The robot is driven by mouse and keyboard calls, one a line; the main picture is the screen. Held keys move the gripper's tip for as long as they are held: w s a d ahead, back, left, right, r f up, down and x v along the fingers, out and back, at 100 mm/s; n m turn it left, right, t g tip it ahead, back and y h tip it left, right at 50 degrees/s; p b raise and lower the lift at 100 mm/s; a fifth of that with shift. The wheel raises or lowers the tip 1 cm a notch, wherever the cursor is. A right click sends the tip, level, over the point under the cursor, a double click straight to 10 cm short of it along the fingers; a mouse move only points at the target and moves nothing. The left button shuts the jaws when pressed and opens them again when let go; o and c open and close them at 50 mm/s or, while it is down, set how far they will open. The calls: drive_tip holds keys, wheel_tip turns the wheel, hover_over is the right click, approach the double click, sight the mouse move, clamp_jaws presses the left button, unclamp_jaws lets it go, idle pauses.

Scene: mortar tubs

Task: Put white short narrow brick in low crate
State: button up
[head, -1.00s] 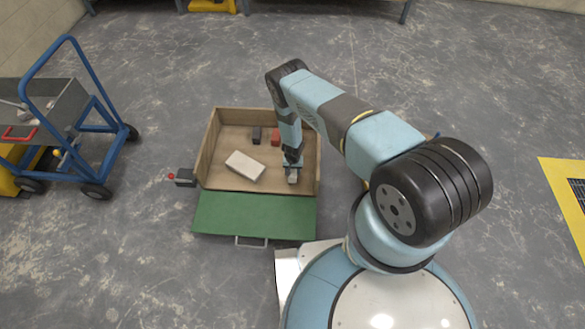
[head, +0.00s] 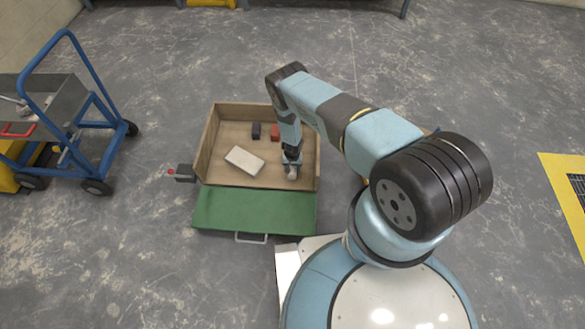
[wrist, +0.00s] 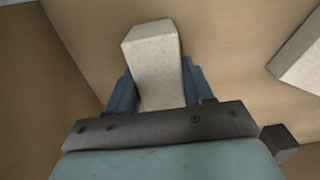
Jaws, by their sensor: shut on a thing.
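The white short narrow brick (wrist: 155,62) sits between the two blue fingers of my gripper (wrist: 157,88) in the wrist view. My gripper is shut on it. In the head view my gripper (head: 291,168) points down inside the low wooden crate (head: 209,140), near its right side, and the brick shows as a small pale piece at the fingertips. I cannot tell whether the brick touches the crate floor.
A larger white brick (head: 244,160) lies in the crate, also at the wrist view's right edge (wrist: 302,60). A dark block (head: 256,131) and a red block (head: 275,132) lie at the back. The green front flap (head: 250,210) lies folded down. A blue cart (head: 100,125) stands left.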

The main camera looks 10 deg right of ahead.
drive_tip(key=shift+f, duration=0.25)
drive_tip(key=o, duration=1.4)
drive_tip(key=shift+o, duration=0.2)
wheel_tip(320, 180, up, 14)
drive_tip(key=shift+f, duration=0.15)
